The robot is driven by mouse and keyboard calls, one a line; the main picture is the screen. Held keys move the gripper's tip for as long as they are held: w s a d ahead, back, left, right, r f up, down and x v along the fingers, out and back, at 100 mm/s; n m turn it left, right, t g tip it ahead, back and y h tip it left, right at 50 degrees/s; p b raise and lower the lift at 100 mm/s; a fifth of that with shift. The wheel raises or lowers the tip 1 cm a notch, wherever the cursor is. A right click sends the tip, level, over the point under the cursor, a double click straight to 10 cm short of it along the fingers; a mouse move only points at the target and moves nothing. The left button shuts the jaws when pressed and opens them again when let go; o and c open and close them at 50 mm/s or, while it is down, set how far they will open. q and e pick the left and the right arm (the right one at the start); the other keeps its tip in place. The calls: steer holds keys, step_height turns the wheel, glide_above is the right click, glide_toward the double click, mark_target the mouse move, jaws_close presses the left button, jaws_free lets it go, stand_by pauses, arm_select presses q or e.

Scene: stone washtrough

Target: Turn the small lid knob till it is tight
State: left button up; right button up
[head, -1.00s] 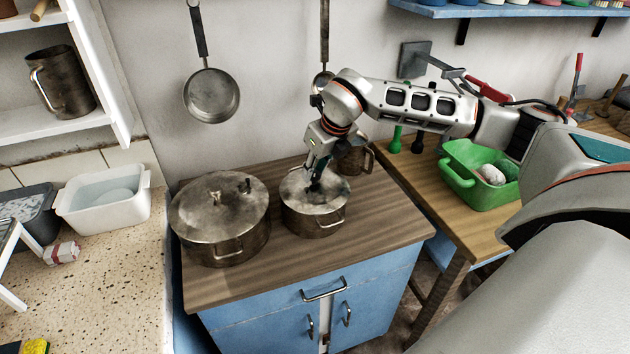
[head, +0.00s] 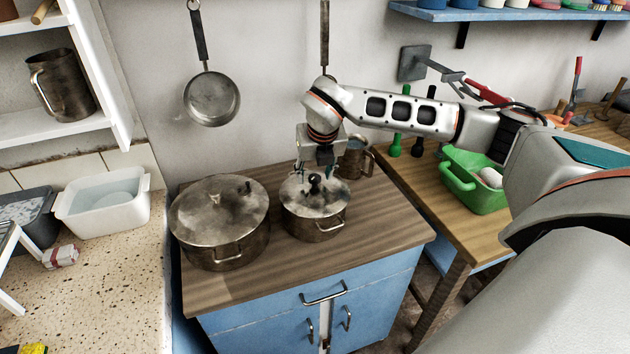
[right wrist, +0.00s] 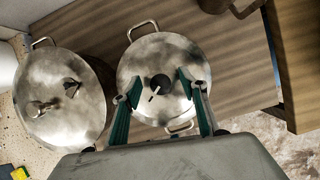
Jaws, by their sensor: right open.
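The small pot (head: 316,222) stands on the wooden top of the blue cabinet, its metal lid (head: 300,200) on it. A black lid knob (head: 315,184) rises from the middle of the lid. My right gripper (head: 316,172) is above and just behind the knob in the head view. In the right wrist view its teal fingers (right wrist: 157,92) are spread wide, with the knob between their tips and touching neither. My left gripper is out of view.
A larger lidded pot (head: 222,245) stands close on the left. A metal mug (head: 353,163) stands behind the small pot, near my right gripper. A green basket (head: 470,195) is on the table to the right. The cabinet top's front (head: 290,263) is clear.

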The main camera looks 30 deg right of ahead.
steer(key=shift+r, duration=0.1)
step_height(320, 180, up, 3)
steer(key=shift+f+p, duration=0.1)
steer(key=shift+p, duration=1)
step_height(320, 180, up, 2)
steer(key=shift+r+p, duration=0.1)
steer(key=shift+p, duration=0.4)
steer(key=shift+r, duration=1.45)
